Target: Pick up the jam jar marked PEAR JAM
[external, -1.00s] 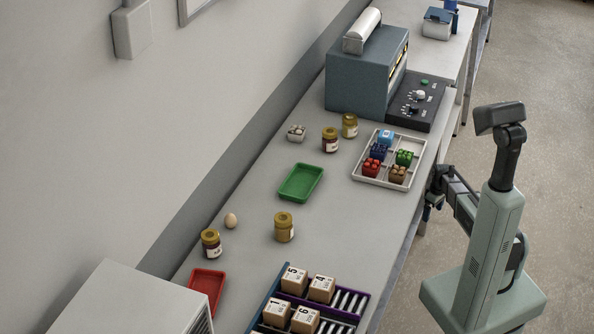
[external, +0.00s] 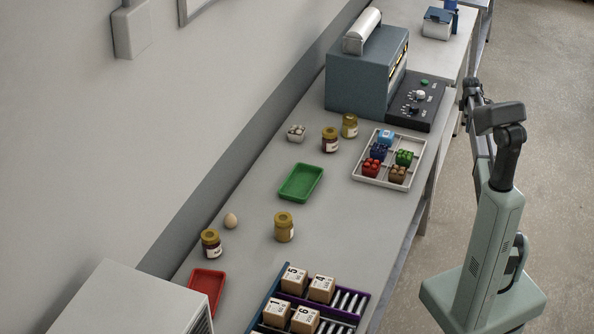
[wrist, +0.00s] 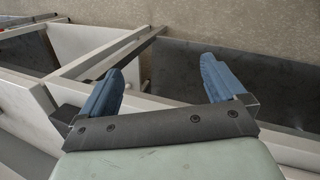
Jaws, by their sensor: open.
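Several jars with yellow-brown lids stand upright on the bench in the external view. Two more, a dark jar (external: 330,140) and a yellowish jar (external: 349,126), stand near the blue machine. Their labels are too small to read, so I cannot tell which says PEAR JAM. My gripper (wrist: 160,82) shows two spread blue fingers with nothing between them in the wrist view. It is off the bench's right side, away from all the jars.
A white divided tray (external: 358,178) with coloured blocks lies near the bench's right edge. A green tray (external: 300,183), a red tray (external: 207,288), an egg (external: 231,221) and a rack with numbered boxes (external: 321,289) are also on the bench. The blue machine (external: 352,83) stands at the back.

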